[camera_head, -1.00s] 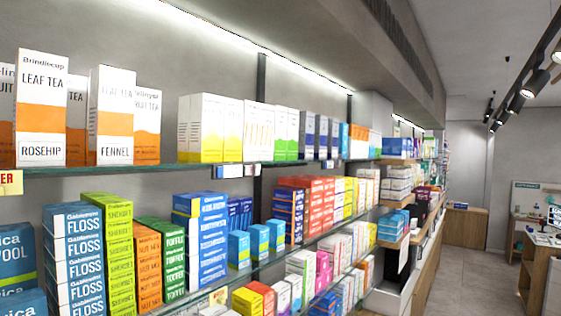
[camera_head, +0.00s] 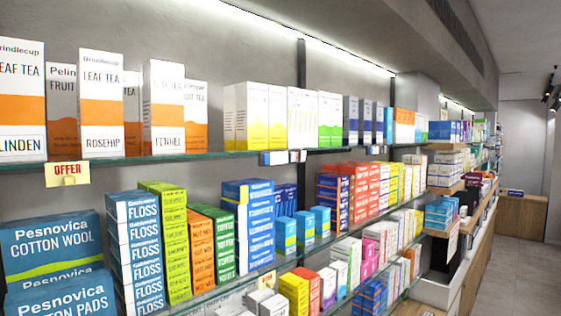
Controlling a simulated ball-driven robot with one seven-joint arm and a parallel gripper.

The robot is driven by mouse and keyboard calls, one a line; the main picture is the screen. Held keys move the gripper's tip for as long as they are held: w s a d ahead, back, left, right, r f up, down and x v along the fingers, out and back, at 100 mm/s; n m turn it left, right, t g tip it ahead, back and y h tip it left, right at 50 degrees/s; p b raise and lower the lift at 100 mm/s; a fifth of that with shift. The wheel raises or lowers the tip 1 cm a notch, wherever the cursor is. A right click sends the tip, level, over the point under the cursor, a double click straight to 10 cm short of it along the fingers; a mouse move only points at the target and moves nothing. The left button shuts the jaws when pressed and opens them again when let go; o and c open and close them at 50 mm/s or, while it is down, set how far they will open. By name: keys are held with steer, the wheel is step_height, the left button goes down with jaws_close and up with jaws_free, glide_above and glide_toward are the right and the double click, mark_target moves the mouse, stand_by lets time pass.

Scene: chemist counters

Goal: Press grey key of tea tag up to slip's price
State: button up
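Leaf tea boxes stand on the upper glass shelf (camera_head: 200,155): Linden (camera_head: 20,105), Rosehip (camera_head: 101,105) and Fennel (camera_head: 164,110). A yellow OFFER card (camera_head: 67,173) hangs from the shelf edge below the Linden and Rosehip boxes. Two small tags sit close together on the shelf edge farther right, one bluish-white (camera_head: 274,158) and one greyish (camera_head: 298,156). Their text and any keys are too small to make out. I cannot identify a slip or read a price. My gripper is not in view.
The lower shelf holds Pesnovica cotton wool (camera_head: 52,245), stacked floss boxes (camera_head: 137,250) and many coloured cartons. The shelving runs along the wall to the right. Open floor (camera_head: 520,285) shows at the lower right, with a wooden counter (camera_head: 522,216) at the far end.

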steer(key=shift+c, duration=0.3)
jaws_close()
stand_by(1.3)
